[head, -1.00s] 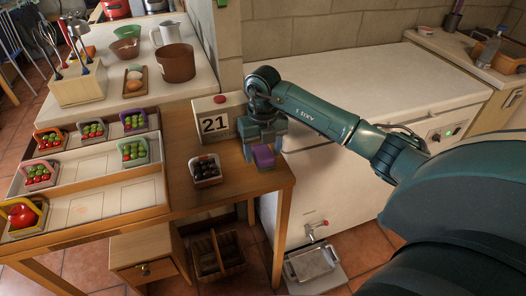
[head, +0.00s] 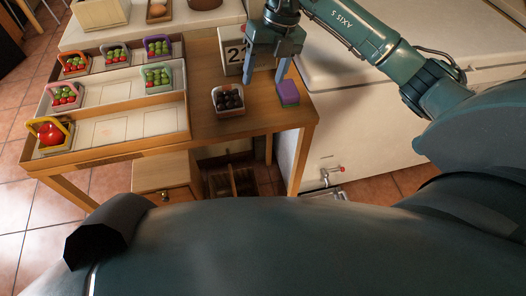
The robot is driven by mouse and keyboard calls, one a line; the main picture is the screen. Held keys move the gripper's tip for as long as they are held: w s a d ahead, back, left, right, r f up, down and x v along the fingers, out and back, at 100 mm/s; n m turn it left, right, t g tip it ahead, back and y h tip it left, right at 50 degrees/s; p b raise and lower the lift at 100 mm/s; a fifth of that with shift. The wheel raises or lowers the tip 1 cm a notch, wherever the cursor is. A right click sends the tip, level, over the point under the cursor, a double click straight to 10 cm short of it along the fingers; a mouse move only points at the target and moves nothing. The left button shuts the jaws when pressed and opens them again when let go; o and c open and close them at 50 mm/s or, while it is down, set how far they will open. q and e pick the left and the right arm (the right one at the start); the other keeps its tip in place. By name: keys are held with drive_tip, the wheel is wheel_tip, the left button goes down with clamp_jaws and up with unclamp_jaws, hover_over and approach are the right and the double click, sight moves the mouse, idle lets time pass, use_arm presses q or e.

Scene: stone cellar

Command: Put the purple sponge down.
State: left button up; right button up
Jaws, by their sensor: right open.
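The purple sponge (head: 288,92) rests on the wooden table (head: 205,118) near its right edge, with a purple top and a darker greenish side. My right gripper (head: 265,78) is open, with its two fingers pointing down just left of and behind the sponge. No finger is seen closed on the sponge. Whether the right fingertip touches it, I cannot tell. My left gripper is not clearly seen.
A small basket of dark fruit (head: 228,101) stands left of the sponge, close to the gripper. A number block (head: 232,55) stands behind. A tray (head: 112,147) with several fruit baskets fills the left. A white chest (head: 350,100) stands to the right.

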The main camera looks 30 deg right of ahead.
drive_tip(key=s+a+f+y, duration=0.1)
drive_tip(key=a, duration=0.1)
drive_tip(key=s+a+f+y, duration=0.1)
drive_tip(key=a, duration=0.2)
drive_tip(key=s+a+f+n+g+y, duration=0.1)
drive_tip(key=a+y, duration=0.1)
drive_tip(key=a, duration=0.1)
drive_tip(key=shift+s+a, duration=0.1)
drive_tip(key=shift+a, duration=0.1)
drive_tip(key=s+a+r+m+t+y, duration=0.1)
drive_tip(key=s+a+r+m+y, duration=0.15)
drive_tip(key=a+y, duration=0.35)
drive_tip(key=s+a+r+m+t+y, duration=0.1)
drive_tip(key=s+a+r+t+y, duration=0.15)
drive_tip(key=a+y, duration=0.35)
drive_tip(key=d+f+m+t+h, duration=0.45)
drive_tip(key=m+t+h, duration=0.2)
drive_tip(key=m, duration=0.55)
drive_tip(key=d+f+m+t+h, duration=0.3)
drive_tip(key=f+m+t+h, duration=0.2)
drive_tip(key=m+t, duration=0.5)
drive_tip(key=s+d+f+m+g+h, duration=0.2)
drive_tip(key=s+f+m+g+h, duration=0.1)
drive_tip(key=s+f+m+g, duration=0.4)
wheel_tip(320, 180, down, 5)
drive_tip(key=s, duration=0.2)
drive_tip(key=shift+s+d+r+g+h, duration=0.15)
drive_tip(key=shift+s+d+g+h, duration=0.15)
drive_tip(key=shift+g+h, duration=0.1)
